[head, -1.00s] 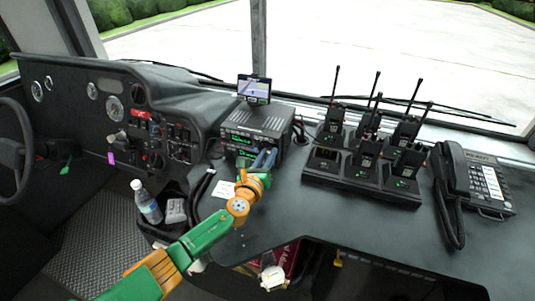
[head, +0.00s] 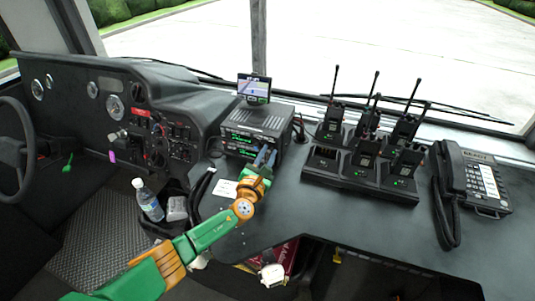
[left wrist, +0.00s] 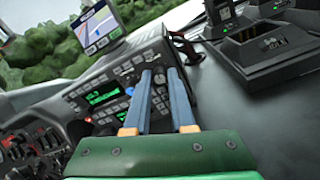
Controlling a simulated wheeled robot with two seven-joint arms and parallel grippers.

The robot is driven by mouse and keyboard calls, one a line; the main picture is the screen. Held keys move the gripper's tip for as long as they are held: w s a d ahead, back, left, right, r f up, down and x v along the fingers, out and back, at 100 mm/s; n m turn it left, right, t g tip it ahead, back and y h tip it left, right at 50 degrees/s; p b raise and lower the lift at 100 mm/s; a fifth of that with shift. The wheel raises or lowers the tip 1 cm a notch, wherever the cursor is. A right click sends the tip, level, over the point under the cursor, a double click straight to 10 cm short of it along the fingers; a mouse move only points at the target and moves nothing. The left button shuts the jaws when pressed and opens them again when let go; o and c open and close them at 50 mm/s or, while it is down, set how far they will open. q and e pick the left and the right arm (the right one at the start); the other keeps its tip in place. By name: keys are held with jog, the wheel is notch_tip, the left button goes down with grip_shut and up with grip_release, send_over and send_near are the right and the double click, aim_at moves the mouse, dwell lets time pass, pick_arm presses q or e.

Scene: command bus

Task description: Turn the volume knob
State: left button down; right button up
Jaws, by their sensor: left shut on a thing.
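The radio stack (head: 256,125), a dark two-unit set with green displays, sits on the console below a small screen. It also shows in the left wrist view (left wrist: 105,98). My left gripper (head: 267,157) reaches its front at the right end. In the left wrist view its two blue-grey fingers (left wrist: 160,78) are shut on the volume knob at the right of the radio's face. My right gripper is not in view.
The small navigation screen (head: 254,88) stands on top of the radio. A charger rack (head: 360,180) with several handheld radios and a desk phone (head: 475,182) are to the right. A water bottle (head: 147,200) stands lower left.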

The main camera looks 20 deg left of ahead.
pick_arm(q)
jog(key=shift+r, duration=0.15)
dwell(0.3)
jog(key=c, duration=0.8)
grip_release()
jog(key=shift+o, duration=0.2)
jog(key=shift+s, duration=0.15)
jog(key=s+p, duration=0.3)
jog(key=s, duration=0.3)
jog(key=shift+s, duration=0.4)
jog(key=shift+w, duration=0.1)
